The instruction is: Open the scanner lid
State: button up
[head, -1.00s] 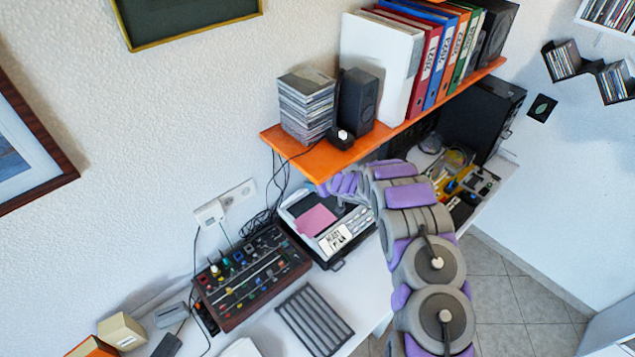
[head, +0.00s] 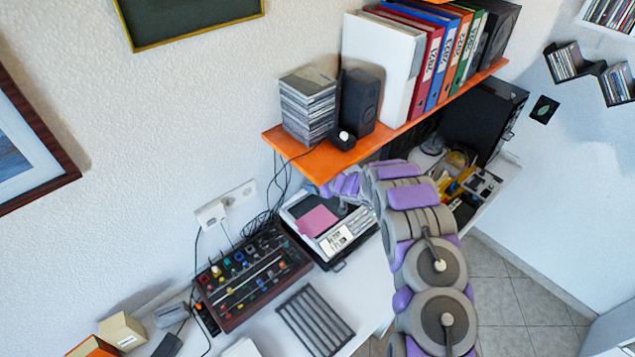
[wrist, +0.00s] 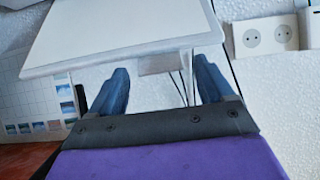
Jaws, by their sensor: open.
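The scanner (head: 337,239) stands on the desk under the shelf, with a pink sheet (head: 317,221) and dark area on top. My arm and the shelf hide part of it. In the wrist view a pale flat panel, apparently the scanner lid (wrist: 125,30), fills the upper middle. A small pale tab (wrist: 166,62) sits at its near edge. My gripper (wrist: 162,74) is open, one blue finger on each side of the tab, with gaps visible. I cannot tell whether the fingers touch the panel, nor how far the lid is raised.
The orange shelf (head: 300,146) hangs close above my arm, bearing CDs (head: 308,108), a speaker (head: 359,100) and binders. A mixer (head: 252,275) is left of the scanner, with cables behind. A wall socket (wrist: 266,36) shows in the wrist view. A ribbed rack (head: 315,318) lies in front.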

jog(key=b+v, duration=0.2)
jog(key=v, duration=1.4)
jog(key=shift+s+d+r, duration=0.15)
jog(key=shift+s+d, duration=0.05)
jog(key=shift+d, duration=0.05)
